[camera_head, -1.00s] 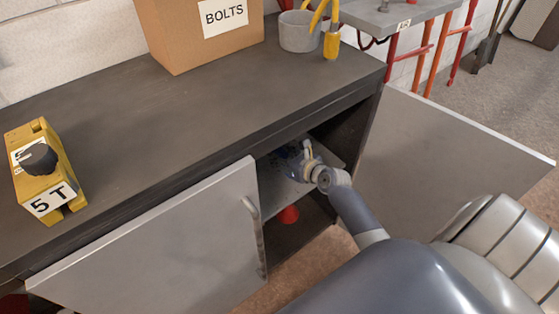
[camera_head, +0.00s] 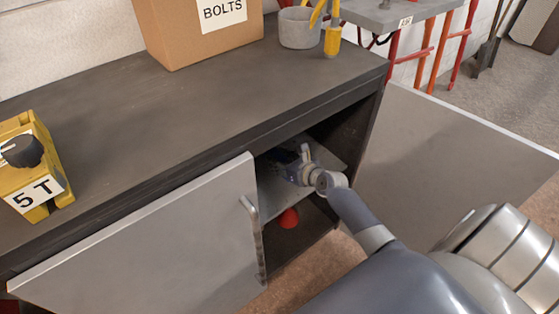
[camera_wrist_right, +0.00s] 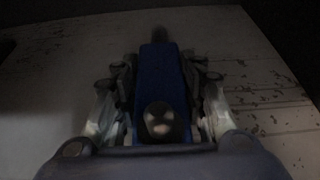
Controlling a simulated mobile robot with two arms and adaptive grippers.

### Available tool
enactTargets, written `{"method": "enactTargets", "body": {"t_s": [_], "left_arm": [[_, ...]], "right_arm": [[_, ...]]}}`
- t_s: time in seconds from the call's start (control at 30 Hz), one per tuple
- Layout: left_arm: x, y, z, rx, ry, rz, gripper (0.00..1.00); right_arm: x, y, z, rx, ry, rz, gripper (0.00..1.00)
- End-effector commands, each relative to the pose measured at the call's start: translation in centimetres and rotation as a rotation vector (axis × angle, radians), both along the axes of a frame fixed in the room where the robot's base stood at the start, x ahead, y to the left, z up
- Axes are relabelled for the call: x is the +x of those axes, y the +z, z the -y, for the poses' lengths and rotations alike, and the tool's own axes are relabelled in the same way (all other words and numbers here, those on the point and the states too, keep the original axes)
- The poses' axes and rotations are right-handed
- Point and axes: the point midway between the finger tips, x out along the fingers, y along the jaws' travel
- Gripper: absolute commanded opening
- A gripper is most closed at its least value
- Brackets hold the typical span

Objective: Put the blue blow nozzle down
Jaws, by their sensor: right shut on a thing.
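The blue blow nozzle (camera_wrist_right: 160,82) lies lengthwise between the fingers of my right gripper in the right wrist view, its dark tip pointing away from me. My right gripper (camera_wrist_right: 160,95) is shut on it. In the head view my right gripper (camera_head: 290,166) reaches into the open cabinet, just above the pale inner shelf (camera_head: 325,153). The nozzle is hard to make out there in the shade. I cannot tell whether the nozzle touches the shelf. My left gripper is not in view.
The cabinet's left door (camera_head: 150,250) and right door (camera_head: 440,170) stand open on both sides of my arm. A red object (camera_head: 289,219) is below the shelf. On the bench top (camera_head: 190,120) are a yellow 5 T jack (camera_head: 38,185), a bolts box (camera_head: 200,35) and a grey pot (camera_head: 298,30).

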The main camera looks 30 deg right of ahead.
Motion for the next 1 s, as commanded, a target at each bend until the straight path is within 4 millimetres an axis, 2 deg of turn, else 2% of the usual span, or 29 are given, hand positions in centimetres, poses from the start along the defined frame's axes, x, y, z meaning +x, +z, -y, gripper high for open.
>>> {"method": "enactTargets", "body": {"t_s": [0.2, 0.23, 0.3, 0.33, 0.73, 0.93, 0.97, 1.0], "left_arm": [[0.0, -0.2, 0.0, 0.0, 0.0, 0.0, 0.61], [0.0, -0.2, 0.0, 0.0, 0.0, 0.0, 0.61], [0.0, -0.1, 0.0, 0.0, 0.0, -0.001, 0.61], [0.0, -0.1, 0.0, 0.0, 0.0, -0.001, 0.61], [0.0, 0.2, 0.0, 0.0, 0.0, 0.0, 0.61], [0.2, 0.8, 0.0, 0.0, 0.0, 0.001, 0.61], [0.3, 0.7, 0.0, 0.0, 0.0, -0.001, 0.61], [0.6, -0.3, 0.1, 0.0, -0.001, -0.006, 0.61]], "right_arm": [[0.1, -0.1, 0.0, 0.001, -0.001, 0.003, 0.0], [0.0, -0.2, 0.0, 0.0, 0.0, 0.001, 0.4], [0.0, -0.2, 0.0, 0.0, 0.0, 0.001, 0.56], [0.0, -0.2, 0.0, 0.0, 0.0, 0.001, 0.58], [-0.1, 0.2, 0.0, 0.0, 0.0, 0.0, 0.58], [-2.6, 1.4, 0.1, 0.002, -0.001, -0.001, 0.58], [-3.2, 1.7, 0.2, 0.002, -0.001, -0.001, 0.58], [-3.5, 1.7, 0.2, 0.002, 0.0, -0.001, 0.58]]}}
